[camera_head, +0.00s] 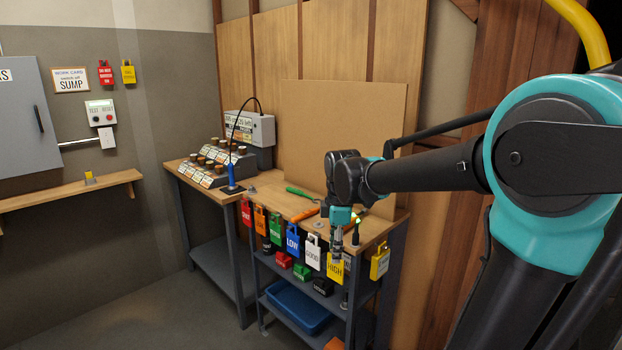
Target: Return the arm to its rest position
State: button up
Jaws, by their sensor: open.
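My arm (420,172) reaches in from the right, its black forearm nearly level and pointing left. My gripper (337,245) hangs downward from the teal wrist, over the front edge of the wooden workbench (262,205). Its fingers look small here and are open, with nothing seen between them. A yellow "HIGH" tag (335,268) hangs just below and behind the fingertips. I cannot tell whether the gripper touches it.
Coloured tags, among them a blue "LOW" tag (292,239), hang along the bench front. A stepped rack (213,165) and a grey box (262,130) stand on the bench. A blue bin (298,306) sits on the lower shelf. Floor at left is clear.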

jog(key=s+d+f+m+t, duration=0.2)
jog(key=s+d+f+m, duration=1)
jog(key=m, duration=0.6)
notch_tip(320, 180, down, 3)
jog(key=shift+s+d+f+t, duration=0.15)
jog(key=shift+s+d+t, duration=0.2)
jog(key=shift+s, duration=0.8)
jog(key=shift+o, duration=0.4)
jog(key=shift+a, duration=0.15)
